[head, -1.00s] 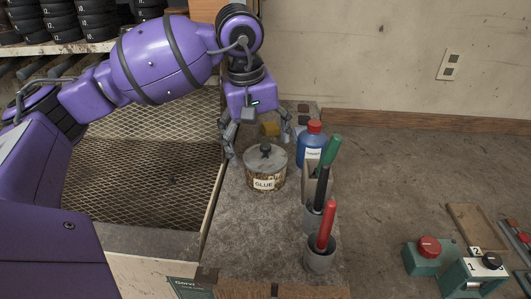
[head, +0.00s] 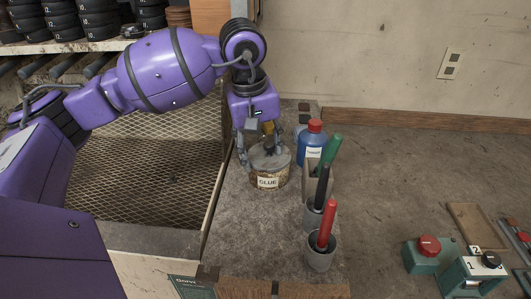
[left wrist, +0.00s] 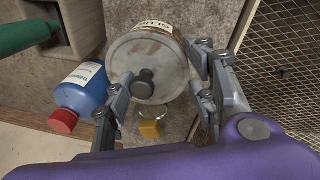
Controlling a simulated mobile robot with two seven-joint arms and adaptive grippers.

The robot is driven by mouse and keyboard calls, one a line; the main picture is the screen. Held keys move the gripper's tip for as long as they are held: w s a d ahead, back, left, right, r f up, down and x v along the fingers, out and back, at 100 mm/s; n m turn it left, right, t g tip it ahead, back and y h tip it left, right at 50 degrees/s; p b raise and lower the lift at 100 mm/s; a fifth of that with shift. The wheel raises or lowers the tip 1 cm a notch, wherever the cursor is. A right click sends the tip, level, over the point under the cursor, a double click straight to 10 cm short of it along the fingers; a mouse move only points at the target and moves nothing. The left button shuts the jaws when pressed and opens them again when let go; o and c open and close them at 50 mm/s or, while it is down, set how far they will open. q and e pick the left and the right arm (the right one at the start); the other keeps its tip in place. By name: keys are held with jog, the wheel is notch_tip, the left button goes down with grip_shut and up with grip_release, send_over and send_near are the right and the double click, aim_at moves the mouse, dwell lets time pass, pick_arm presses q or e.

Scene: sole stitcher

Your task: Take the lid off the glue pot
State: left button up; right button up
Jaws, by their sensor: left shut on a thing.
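The glue pot (head: 268,181) is a round tub with a GLUE label, standing on the stone bench top. Its grey round lid (head: 263,163) with a dark knob (head: 269,148) sits on top. My left gripper (head: 261,155) comes down from behind, its fingers spread at either side of the lid. In the left wrist view the lid (left wrist: 143,58) lies between the fingers of my left gripper (left wrist: 160,98), which is shut on it. The exact finger contact is partly hidden. My right gripper is not in view.
A blue bottle with a red cap (head: 312,143) stands close right of the pot. Cups with a green, a black and a red-handled tool (head: 326,226) stand in front right. A yellow block (left wrist: 149,129) lies behind the pot. A mesh tray (head: 130,170) is on the left.

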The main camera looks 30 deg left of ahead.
aim_at(261, 156)
pick_arm(q)
jog(key=shift+w+r, duration=0.1)
jog(key=shift+r, duration=0.4)
notch_tip(261, 156, up, 3)
jog(key=shift+f, duration=0.2)
jog(key=shift+s+a+r+b, duration=0.1)
jog(key=shift+s+r+b, duration=0.35)
jog(key=shift+s+r, duration=1.5)
jog(key=shift+s+a+r+b, duration=0.15)
jog(key=shift+s+r+b, duration=0.7)
jog(key=shift+s, duration=1.95)
jog(key=shift+s+a+r+b, duration=0.1)
jog(key=shift+s+r, duration=1.75)
jog(key=shift+s, duration=0.5)
jog(key=shift+s, duration=0.1)
